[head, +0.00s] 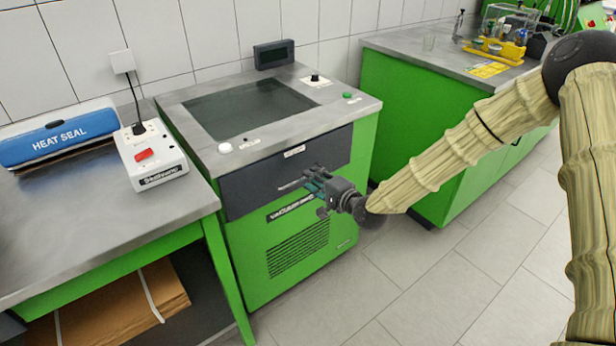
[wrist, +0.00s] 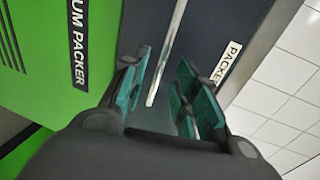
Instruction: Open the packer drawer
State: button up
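The vacuum packer (head: 355,160) is a green cabinet with a steel top and a dark glass panel. Its dark grey drawer (head: 248,196) sits flush in the front and looks closed. The drawer has a thin metal handle bar (head: 292,184), partly hidden by my gripper in the head view. My gripper (head: 305,183) is in front of the drawer at the handle. In the wrist view, my gripper (wrist: 168,82) is open, its teal-padded fingers apart. The handle bar (wrist: 164,55) shows between or just beyond the fingertips; I cannot tell if they touch it.
A steel table (head: 90,215) with a blue heat sealer (head: 58,135) and a white switch box (head: 150,155) stands at left. A green counter (head: 415,120) stands at right. The tiled floor (head: 440,285) before the packer is clear.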

jog(key=shift+x, duration=1.75)
grip_shut()
